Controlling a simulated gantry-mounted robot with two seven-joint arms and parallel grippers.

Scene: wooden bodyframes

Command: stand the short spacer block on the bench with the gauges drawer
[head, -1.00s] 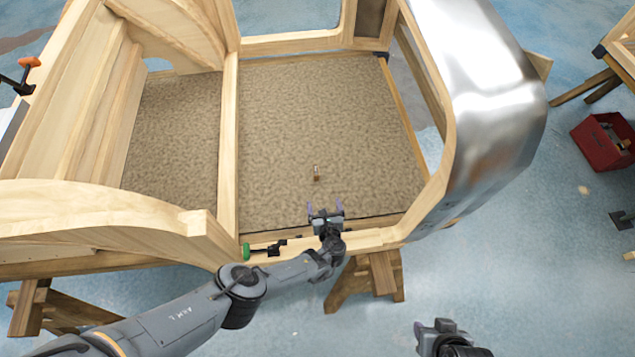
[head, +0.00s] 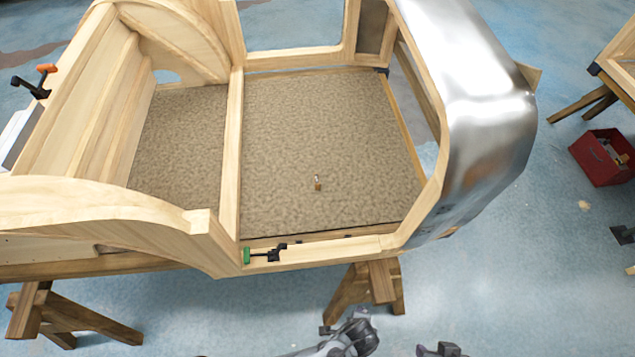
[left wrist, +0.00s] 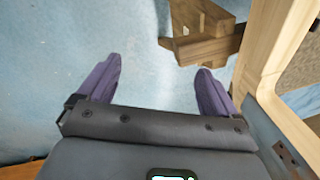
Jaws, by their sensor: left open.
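A small brown block with a pale top (head: 317,185) stands on the carpeted floor of the wooden bodyframe; it may be the short spacer block, but it is too small to be sure. My left gripper (head: 338,326) is outside the bodyframe, below its near sill and apart from the block. In the left wrist view its purple fingers (left wrist: 155,88) are spread wide with nothing between them. My right gripper (head: 440,350) is partly seen at the bottom edge, its jaws unclear. No bench with a gauges drawer is in view.
The bodyframe's near sill (head: 330,252) carries a green-tipped clamp (head: 265,254). Wooden trestles (head: 372,283) hold the frame up; a trestle also shows in the left wrist view (left wrist: 205,45). A red crate (head: 603,158) stands at right. The floor between is clear.

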